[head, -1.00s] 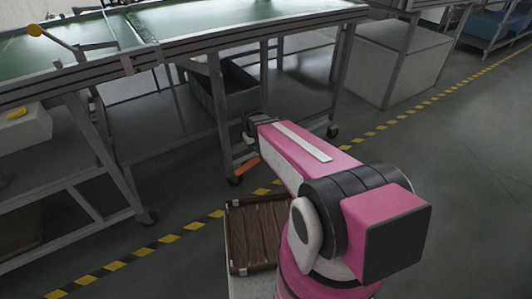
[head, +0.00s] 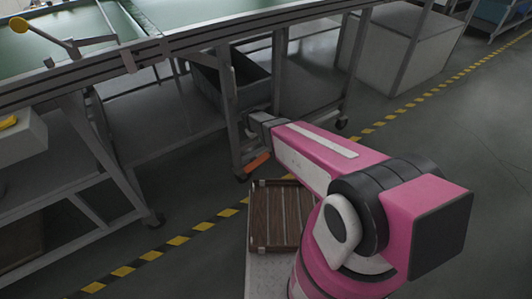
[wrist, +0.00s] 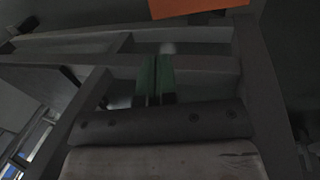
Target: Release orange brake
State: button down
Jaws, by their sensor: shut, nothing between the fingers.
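The orange brake (head: 257,162) is a small lever low on a table leg, just above the caster in the head view. In the wrist view an orange piece (wrist: 195,8), apparently the same brake, shows cut off at the top edge. My gripper (wrist: 155,78) has its green fingers together, with nothing between them. It is below the orange piece in that picture, with a visible gap between them in the image. Whether the fingers touch the metal frame behind them cannot be told. In the head view the fingertips are hidden beyond my pink arm.
The conveyor table (head: 240,30) with its metal legs stands over and beside my arm. A grey bin (head: 232,82) sits under it. A yellow-black floor stripe (head: 180,240) passes below. Open floor lies to the right.

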aim_at(267, 154)
jog(key=x, duration=1.4)
jog(key=shift+w, duration=0.1)
jog(key=shift+w+d+f+g+y, duration=0.25)
jog(key=shift+f+g+y, duration=0.15)
jog(key=shift+y, duration=0.15)
jog(key=shift+w+d+f+g+y, duration=0.15)
jog(key=shift+d+f+g+y, duration=0.2)
jog(key=shift+y, duration=0.2)
jog(key=shift+w+d+f+g+y, duration=0.1)
jog(key=shift+f+g+y, duration=0.3)
jog(key=shift+y, duration=0.15)
jog(key=shift+w+d+f+g+y, duration=0.1)
jog(key=shift+f+g+y, duration=0.25)
jog(key=shift+y, duration=0.2)
jog(key=shift+f, duration=0.2)
jog(key=shift+f, duration=0.2)
jog(key=v, duration=1.4)
jog(key=shift+d, duration=0.4)
jog(key=shift+w, duration=0.15)
